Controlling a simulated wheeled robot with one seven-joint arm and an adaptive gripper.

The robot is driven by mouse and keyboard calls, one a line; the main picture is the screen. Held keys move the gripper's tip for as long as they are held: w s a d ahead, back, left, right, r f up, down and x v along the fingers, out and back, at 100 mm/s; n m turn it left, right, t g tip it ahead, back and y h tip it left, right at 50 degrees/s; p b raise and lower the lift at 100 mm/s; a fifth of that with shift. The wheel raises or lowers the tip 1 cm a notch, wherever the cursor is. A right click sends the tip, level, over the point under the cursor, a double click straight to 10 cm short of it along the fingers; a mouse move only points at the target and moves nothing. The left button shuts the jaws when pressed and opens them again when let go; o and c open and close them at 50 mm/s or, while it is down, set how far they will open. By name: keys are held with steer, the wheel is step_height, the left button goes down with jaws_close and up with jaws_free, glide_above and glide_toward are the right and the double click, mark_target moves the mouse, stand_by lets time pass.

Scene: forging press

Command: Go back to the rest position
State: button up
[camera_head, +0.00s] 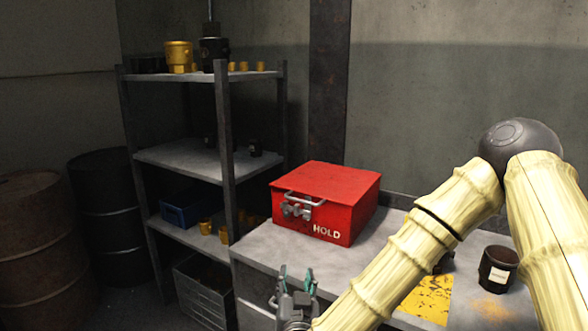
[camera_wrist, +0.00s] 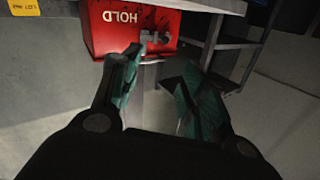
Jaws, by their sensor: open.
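My gripper (camera_head: 296,277) is low in front of the bench's front edge in the head view, with its fingers pointing up in the picture. In the wrist view my gripper (camera_wrist: 157,92) shows two green-padded fingers spread apart with nothing between them. The red box (camera_head: 328,203) marked HOLD stands on the bench behind the gripper, its lid down and a latch and handle on its front. The box also shows upside down in the wrist view (camera_wrist: 108,40), beyond the fingertips. The gripper looks apart from it.
The grey bench (camera_head: 262,247) carries a yellow worn plate (camera_head: 428,300) and a dark cup (camera_head: 497,268) at right, partly near my arm. A metal shelf rack (camera_head: 222,130) stands left of the box with yellow and black parts. Dark drums (camera_head: 108,205) stand at far left.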

steer(key=s+d+f+n+g+y+p, duration=0.1)
steer(key=s+d+f+g, duration=0.2)
steer(key=f, duration=0.6)
steer(key=s+d+f+n+g+p, duration=0.1)
steer(key=s+f+g, duration=0.3)
steer(key=f, duration=0.5)
steer(key=s+d+f+g+y+p, duration=0.1)
steer(key=s+d+f+g, duration=0.1)
steer(key=s+f, duration=0.45)
steer(key=s+d+f+g+h+p, duration=0.1)
steer(key=s+d+f+g, duration=0.3)
steer(key=s, duration=0.7)
steer(key=s+d+f+g+h, duration=0.1)
steer(key=s+d+f+g, duration=0.3)
steer(key=s+d+f, duration=0.5)
steer(key=s+d, duration=0.2)
steer(key=d, duration=0.1)
steer(key=shift+d+m+g+h+p, duration=0.3)
steer(key=shift+d+m+g+p, duration=0.05)
steer(key=shift+m+g, duration=0.05)
